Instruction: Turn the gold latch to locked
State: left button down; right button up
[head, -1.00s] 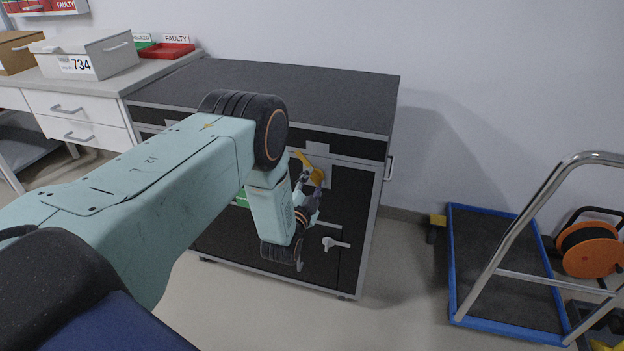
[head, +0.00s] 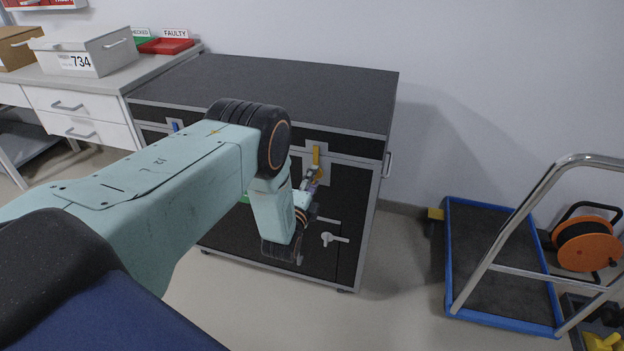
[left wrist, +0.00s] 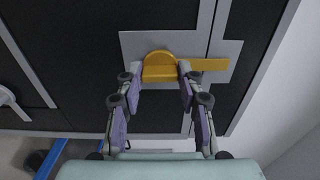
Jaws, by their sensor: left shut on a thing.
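The gold latch (head: 316,157) is on a grey plate at the upper right of the black case's front. In the head view its bar stands about upright. My left gripper (head: 312,178) is at the latch's lower end, partly hidden by my own arm. In the left wrist view the gold latch (left wrist: 159,70) has its knob between the two fingertips of my left gripper (left wrist: 162,74), which is shut on it. Its bar extends to the right there, across the seam onto the neighbouring plate. My right gripper is not in view.
A blue latch (head: 175,125) is on the black case (head: 270,92), farther left. A pale handle (head: 334,239) is low on its front. A blue-edged trolley (head: 500,262) and an orange cable reel (head: 587,243) stand right. A bench with a box (head: 88,52) is left.

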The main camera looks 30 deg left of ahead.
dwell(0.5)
pick_arm(q)
jog(key=c, duration=0.8)
grip_release()
jog(key=shift+c, duration=0.2)
jog(key=v, duration=1.2)
